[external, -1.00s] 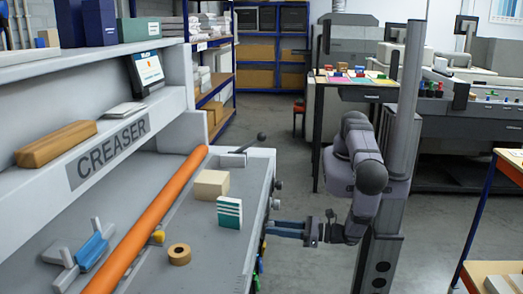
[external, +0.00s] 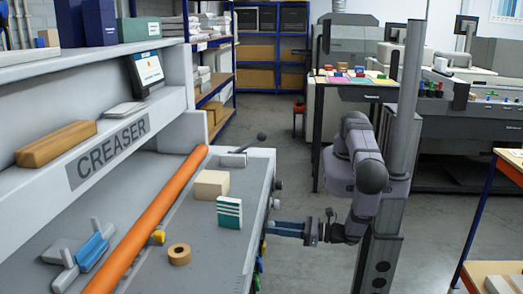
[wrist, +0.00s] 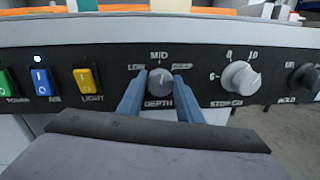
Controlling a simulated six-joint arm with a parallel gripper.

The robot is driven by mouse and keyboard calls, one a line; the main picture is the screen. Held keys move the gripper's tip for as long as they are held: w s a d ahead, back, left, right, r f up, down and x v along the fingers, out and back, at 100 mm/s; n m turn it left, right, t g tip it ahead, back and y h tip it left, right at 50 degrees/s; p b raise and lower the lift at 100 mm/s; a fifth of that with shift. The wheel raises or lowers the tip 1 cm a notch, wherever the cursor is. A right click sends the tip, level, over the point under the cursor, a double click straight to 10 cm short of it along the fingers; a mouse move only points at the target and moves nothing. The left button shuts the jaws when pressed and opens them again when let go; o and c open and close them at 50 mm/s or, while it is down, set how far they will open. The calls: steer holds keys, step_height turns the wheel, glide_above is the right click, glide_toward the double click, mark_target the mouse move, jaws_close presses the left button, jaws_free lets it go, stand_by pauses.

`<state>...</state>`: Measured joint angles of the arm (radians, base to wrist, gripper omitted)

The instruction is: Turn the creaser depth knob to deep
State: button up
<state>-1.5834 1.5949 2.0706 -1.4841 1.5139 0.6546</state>
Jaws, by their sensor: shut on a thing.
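The depth knob (wrist: 159,82) is a round grey knob on the black front panel of the creaser (external: 250,205), with LOW at its left, MID above it and a partly covered label at its right. Its pointer is too small to read surely. My gripper (wrist: 160,90) has one blue finger on each side of the knob and is shut on it. In the external view, my gripper (external: 270,228) reaches the creaser's front edge from the right, and the knob is hidden there.
A yellow light switch (wrist: 88,79) and a blue switch (wrist: 42,81) sit left. A teal-striped block (external: 229,212) and tape roll (external: 179,254) lie on the creaser bed.

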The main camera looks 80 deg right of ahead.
steer(key=shift+d+m+g+y+p, duration=0.1)
steer(key=shift+m+g+y+p, duration=0.15)
steer(key=shift+m, duration=2.15)
steer(key=shift+d+m+g+y+p, duration=0.15)
steer(key=shift+m+p, duration=0.2)
steer(key=shift+m, duration=2.05)
steer(key=shift+f, duration=0.1)
steer(key=o, duration=1)
steer(key=shift+s+a, duration=0.15)
steer(key=shift+s, duration=0.05)
